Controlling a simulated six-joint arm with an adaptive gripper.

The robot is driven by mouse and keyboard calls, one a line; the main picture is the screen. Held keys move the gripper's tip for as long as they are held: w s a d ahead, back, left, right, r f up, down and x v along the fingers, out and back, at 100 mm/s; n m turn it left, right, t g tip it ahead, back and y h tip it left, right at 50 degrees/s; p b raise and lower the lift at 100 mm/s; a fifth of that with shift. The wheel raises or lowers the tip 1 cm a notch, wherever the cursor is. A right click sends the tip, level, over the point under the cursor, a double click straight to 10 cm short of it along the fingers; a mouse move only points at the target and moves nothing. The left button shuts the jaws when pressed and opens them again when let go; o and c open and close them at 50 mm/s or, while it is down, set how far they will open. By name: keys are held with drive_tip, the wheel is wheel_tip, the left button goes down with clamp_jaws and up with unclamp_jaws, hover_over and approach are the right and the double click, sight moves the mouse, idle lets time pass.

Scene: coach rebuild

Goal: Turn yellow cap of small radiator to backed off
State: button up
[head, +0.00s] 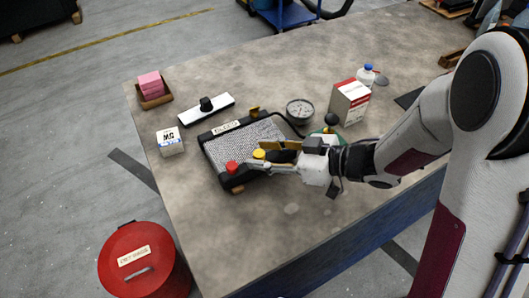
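The small radiator (226,146) lies on the bench, a black frame around a silver mesh core with a pale label at its far edge. A yellow cap (259,154) sits on its near side, and a red cap (232,167) sits at its near left corner. My gripper (262,163) comes in from the right, low over the near edge of the radiator, with its fingers beside the yellow cap. The fingers partly overlap the radiator's near right part. Whether they touch the cap, and the cap's exact turn, cannot be made out.
A pressure gauge (300,112) with a dark hose stands behind the radiator. A red and white box (349,102) and a bottle (367,76) stand to the right. A small white box (170,142) is on the left. The bench front left is clear. A red bin (145,265) stands on the floor.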

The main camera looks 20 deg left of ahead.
clamp_jaws()
drive_tip(key=shift+w+n+g, duration=0.1)
drive_tip(key=shift+n+g, duration=0.4)
drive_tip(key=shift+g, duration=0.1)
drive_tip(key=shift+w+n+g, duration=0.2)
drive_tip(key=shift+n+g, duration=1.6)
drive_tip(key=shift+g, duration=0.2)
drive_tip(key=shift+o, duration=0.7)
unclamp_jaws()
drive_tip(key=shift+d, duration=0.1)
